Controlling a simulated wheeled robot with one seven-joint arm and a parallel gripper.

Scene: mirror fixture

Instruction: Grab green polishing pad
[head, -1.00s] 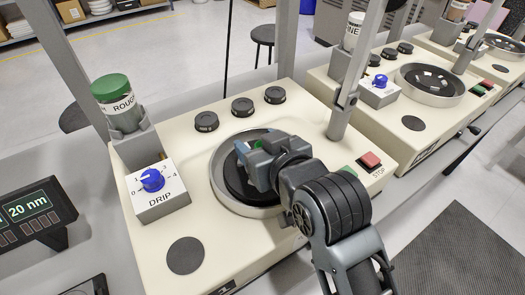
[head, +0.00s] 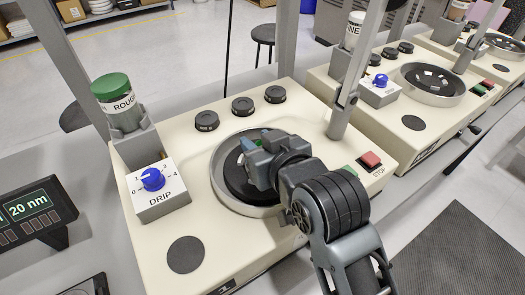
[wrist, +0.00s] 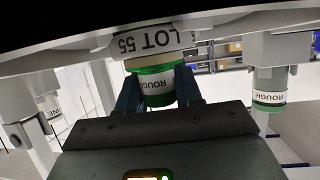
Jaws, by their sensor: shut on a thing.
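The green polishing pad (wrist: 157,84) is a short green cylinder with a white band reading ROUGH, upside down in the wrist view. My gripper (wrist: 158,92) is shut on it, with one blue-grey finger on each side. A beige part and a LOT 55 label (wrist: 152,40) show above the pad in that view; I cannot tell whether the pad touches them. In the head view my gripper (head: 249,152) is over the black turntable in the round grey basin (head: 222,187), and its body hides most of the pad.
The ROUGH bottle with a green cap (head: 116,97) stands at the back left, above the DRIP box (head: 158,192). Several black knobs line the back. A grey post (head: 343,105) and the red STOP button (head: 370,160) are to the right. Another machine stands further right.

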